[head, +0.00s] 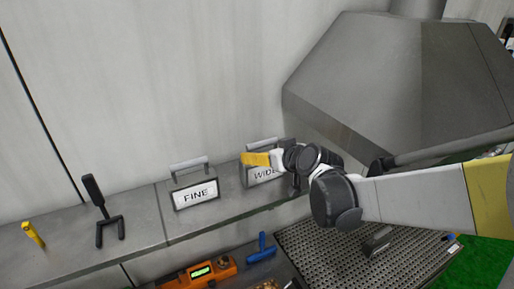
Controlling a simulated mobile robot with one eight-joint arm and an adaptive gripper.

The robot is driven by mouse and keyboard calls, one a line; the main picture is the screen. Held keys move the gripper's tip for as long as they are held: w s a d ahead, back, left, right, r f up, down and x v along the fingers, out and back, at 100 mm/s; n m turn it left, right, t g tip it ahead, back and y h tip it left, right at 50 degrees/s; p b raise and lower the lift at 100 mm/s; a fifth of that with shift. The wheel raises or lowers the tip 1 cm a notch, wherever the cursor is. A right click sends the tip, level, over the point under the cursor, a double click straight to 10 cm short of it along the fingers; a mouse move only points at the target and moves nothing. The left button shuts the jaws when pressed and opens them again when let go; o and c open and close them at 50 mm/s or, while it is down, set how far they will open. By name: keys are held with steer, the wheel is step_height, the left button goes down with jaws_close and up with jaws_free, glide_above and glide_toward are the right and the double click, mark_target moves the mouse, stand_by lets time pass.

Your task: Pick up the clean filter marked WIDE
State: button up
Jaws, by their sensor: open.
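The filter marked WIDE (264,177) stands upright on the grey shelf, right of centre in the head view. It is a grey-framed box with a white label and a handle on top. My gripper (250,159) is in front of its upper left part, with yellow fingers pointing left. The gripper is open; whether it touches the filter I cannot tell. My gripper and wrist hide the filter's right side and part of its handle. The filter marked FINE (195,195) stands to the left on the same shelf, apart from it, its handle clear.
A black forked tool (104,212) and a yellow object (34,234) stand on the shelf (140,232) at left. Below lie an orange device (196,273), a blue tool (261,250) and a perforated tray (345,258). A large grey hood (375,85) fills the upper right.

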steer(key=x, duration=0.2)
steer(key=shift+w+f, duration=0.1)
steer(key=shift+w, duration=0.2)
steer(key=shift+s, duration=0.15)
steer(key=c, duration=1.2)
